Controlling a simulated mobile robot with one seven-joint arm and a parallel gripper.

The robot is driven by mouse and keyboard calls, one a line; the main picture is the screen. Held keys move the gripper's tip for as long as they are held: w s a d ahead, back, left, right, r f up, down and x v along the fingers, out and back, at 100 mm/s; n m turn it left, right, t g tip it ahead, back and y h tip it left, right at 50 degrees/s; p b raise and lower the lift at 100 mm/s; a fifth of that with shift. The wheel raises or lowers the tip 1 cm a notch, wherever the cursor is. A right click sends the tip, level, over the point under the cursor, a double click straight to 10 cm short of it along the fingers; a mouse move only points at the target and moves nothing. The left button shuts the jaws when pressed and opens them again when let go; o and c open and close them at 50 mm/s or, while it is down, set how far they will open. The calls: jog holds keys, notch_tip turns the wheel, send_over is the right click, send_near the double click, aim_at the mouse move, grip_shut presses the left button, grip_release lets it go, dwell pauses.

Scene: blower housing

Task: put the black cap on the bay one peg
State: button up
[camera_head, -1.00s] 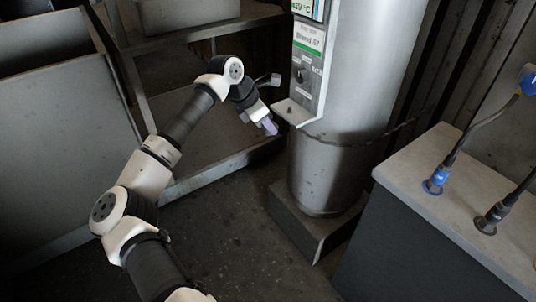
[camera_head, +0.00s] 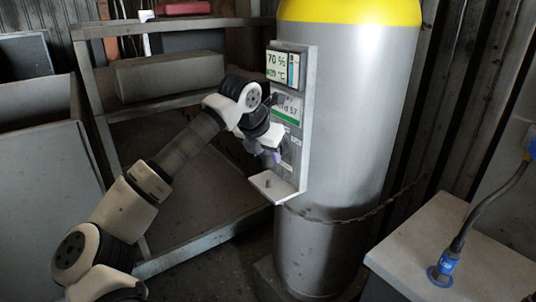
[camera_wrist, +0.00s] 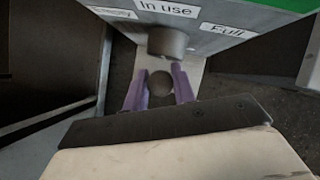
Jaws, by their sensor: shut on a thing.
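My gripper (camera_head: 270,158) is in front of the panel on the steel cylinder, just above its small ledge. In the wrist view my purple fingers (camera_wrist: 159,88) are closed around a dark round piece, which looks like the black cap (camera_wrist: 160,84). Its far side is hidden. A grey round stub (camera_wrist: 168,41) stands out from the panel below the "In use" label, just beyond the fingertips. A short pin (camera_head: 268,183) stands on the ledge (camera_head: 277,190). No bay number is readable, so I cannot tell which is the bay one peg.
The steel cylinder (camera_head: 345,150) with a yellow top stands behind the panel (camera_head: 308,110). A chain (camera_head: 345,219) crosses it. A grey metal rack (camera_head: 185,100) is behind my arm. A counter with a blue-ended cable (camera_head: 441,273) is at right.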

jog(key=shift+f+b, duration=1.1)
jog(key=shift+f, duration=0.75)
jog(key=shift+f+b, duration=1.2)
jog(key=shift+f, duration=0.35)
jog(key=o, duration=1)
jog(key=shift+r, duration=0.15)
jog(key=p+v, duration=0.1)
jog(key=v, duration=1.2)
jog(key=shift+s+r, duration=0.2)
jog(key=shift+r, duration=0.05)
